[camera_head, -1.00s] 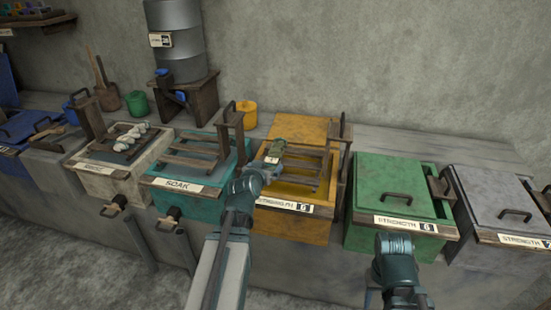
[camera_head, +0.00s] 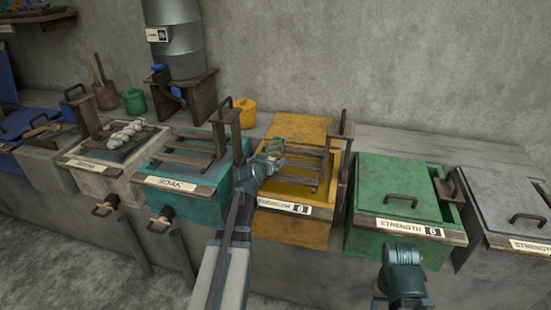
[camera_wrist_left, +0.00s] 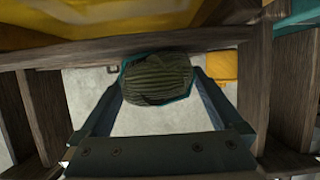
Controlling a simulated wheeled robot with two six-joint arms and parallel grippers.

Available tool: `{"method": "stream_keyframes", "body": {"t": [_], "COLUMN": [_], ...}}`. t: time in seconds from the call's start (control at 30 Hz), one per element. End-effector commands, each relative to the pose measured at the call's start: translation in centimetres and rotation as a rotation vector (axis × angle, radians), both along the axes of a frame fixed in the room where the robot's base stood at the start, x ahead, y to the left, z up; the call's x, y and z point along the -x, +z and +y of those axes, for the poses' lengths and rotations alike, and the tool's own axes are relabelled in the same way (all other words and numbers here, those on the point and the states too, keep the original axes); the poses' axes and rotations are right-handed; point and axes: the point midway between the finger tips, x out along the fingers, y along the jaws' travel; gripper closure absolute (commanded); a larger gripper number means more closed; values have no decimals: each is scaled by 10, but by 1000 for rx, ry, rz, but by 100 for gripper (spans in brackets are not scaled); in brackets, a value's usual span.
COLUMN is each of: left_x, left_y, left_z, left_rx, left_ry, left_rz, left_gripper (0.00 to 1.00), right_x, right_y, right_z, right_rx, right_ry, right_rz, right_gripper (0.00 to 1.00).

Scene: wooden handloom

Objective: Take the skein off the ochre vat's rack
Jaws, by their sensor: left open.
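The olive-green skein (camera_head: 277,147) lies on the wooden rack (camera_head: 302,166) over the open ochre vat (camera_head: 290,228). In the left wrist view the ribbed skein (camera_wrist_left: 158,80) sits between the two fingers of my left gripper (camera_wrist_left: 158,72). That gripper (camera_head: 270,163) is open at the skein in the head view, its fingers one on each side. Whether the fingers touch the skein I cannot tell. The wrist and hand hide part of the skein and the rack's left side. My right arm shows at the bottom right, but its fingers are not visible.
The teal soak vat (camera_head: 178,200) with its own rack and upright post (camera_head: 227,130) stands left of the ochre vat. The lidded green vat (camera_head: 400,195) is on the right. A dark post (camera_head: 341,135) rises at the ochre vat's right rear. A yellow pot (camera_head: 244,112) stands behind.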

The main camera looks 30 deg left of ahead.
Motion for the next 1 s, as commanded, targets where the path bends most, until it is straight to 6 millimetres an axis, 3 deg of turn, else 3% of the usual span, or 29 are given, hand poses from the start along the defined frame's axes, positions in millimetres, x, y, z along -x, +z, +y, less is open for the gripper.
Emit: {"method": "stream_keyframes", "body": {"t": [0.1,0.37,0.9,1.0], "left_x": [-12,-12,-12,-12], "left_y": [-9,-8,-8,-8], "left_z": [10,11,11,11], "left_rx": [0,0,0,0], "left_ry": [1,1,2,2], "left_rz": [0,0,-1,-1], "left_gripper": [0,0,97,100], "right_x": [0,0,0,0], "right_y": [-9,-8,-8,-8], "right_z": [0,0,0,0], "right_rx": [0,0,0,0], "right_ry": [0,0,0,0], "right_rz": [0,0,0,0], "right_gripper": [50,50,50,50]}}
